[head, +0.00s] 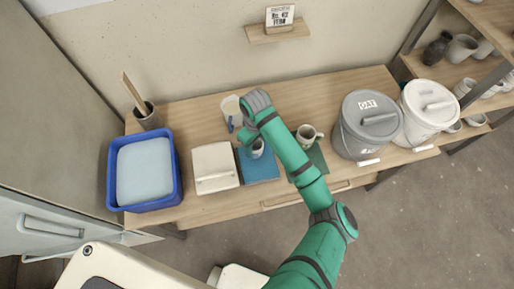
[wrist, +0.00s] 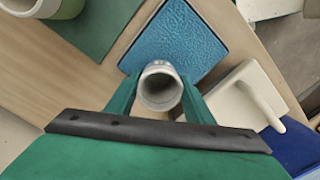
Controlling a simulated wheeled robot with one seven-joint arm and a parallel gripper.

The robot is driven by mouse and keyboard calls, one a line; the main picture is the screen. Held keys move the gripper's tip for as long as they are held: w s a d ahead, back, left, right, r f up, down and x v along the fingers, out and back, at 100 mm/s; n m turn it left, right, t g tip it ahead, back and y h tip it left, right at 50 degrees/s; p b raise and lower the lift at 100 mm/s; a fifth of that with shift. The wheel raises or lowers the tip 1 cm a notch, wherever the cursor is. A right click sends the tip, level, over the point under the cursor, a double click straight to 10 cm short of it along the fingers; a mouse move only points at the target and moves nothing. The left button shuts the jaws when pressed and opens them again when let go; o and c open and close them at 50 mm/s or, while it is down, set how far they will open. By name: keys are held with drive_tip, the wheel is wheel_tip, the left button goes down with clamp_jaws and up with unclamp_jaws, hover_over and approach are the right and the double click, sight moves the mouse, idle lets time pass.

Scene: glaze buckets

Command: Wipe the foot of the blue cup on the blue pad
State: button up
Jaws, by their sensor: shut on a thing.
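My gripper (wrist: 160,78) is shut on a small, pale grey cup (wrist: 158,97) with a bluish tint at its far edge, which I take as the blue cup. Its open mouth faces the wrist camera. The cup (head: 257,149) also shows in the head view, at the back part of the blue pad (head: 262,172). The textured blue pad (wrist: 178,38) lies just beyond the cup in the wrist view. The cup's foot is hidden, so I cannot tell whether it touches the pad.
A white lidded box (head: 214,168) stands left of the pad, then a blue tub (head: 171,190). A pale container (head: 232,106) is behind. Two lidded buckets (head: 366,135) stand further right.

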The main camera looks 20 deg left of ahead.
wheel_tip(320, 180, up, 7)
idle(1.0)
idle(0.3)
